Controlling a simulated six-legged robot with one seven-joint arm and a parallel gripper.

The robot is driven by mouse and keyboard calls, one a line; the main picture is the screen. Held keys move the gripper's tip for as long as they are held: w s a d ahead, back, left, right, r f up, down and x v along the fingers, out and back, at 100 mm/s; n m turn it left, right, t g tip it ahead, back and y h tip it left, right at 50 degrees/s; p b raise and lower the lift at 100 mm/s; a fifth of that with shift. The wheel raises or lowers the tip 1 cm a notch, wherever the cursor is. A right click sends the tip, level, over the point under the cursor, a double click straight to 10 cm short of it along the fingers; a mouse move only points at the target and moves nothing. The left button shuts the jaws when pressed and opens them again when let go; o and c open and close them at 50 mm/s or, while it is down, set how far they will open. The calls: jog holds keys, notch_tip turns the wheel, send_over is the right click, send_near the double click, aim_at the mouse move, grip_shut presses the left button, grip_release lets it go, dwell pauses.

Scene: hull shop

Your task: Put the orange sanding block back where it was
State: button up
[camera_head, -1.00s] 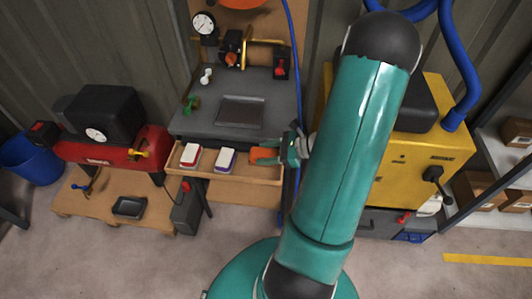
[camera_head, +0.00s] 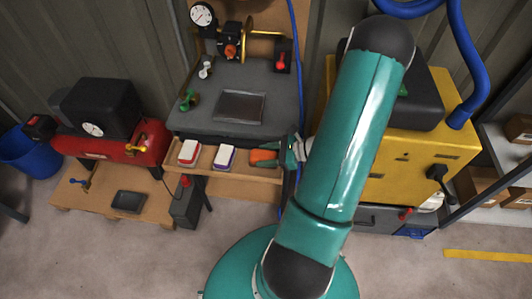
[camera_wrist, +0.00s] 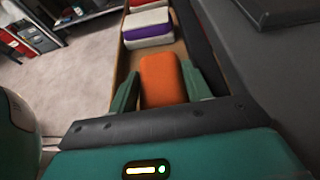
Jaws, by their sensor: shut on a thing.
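The orange sanding block (camera_head: 264,157) is between the fingers of my gripper (camera_head: 288,152), at the right end of an open wooden drawer (camera_head: 232,169) under the grey bench. In the wrist view the orange block (camera_wrist: 160,80) sits between the two green fingers of my gripper (camera_wrist: 163,92), which is shut on it. The block is in or just over the drawer; I cannot tell whether it touches the drawer floor. A white block with a purple base (camera_head: 224,157) and a white block with a red base (camera_head: 189,152) lie in the drawer to its left.
The grey bench top (camera_head: 270,110) with a dark tray (camera_head: 239,107) is above the drawer. A yellow machine (camera_head: 400,165) stands to the right, close to my arm. A red compressor (camera_head: 110,145) stands at the left. Bare floor (camera_head: 110,260) lies in front.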

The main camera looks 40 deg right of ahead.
jog(key=o, duration=1.1)
jog(key=shift+f, duration=0.1)
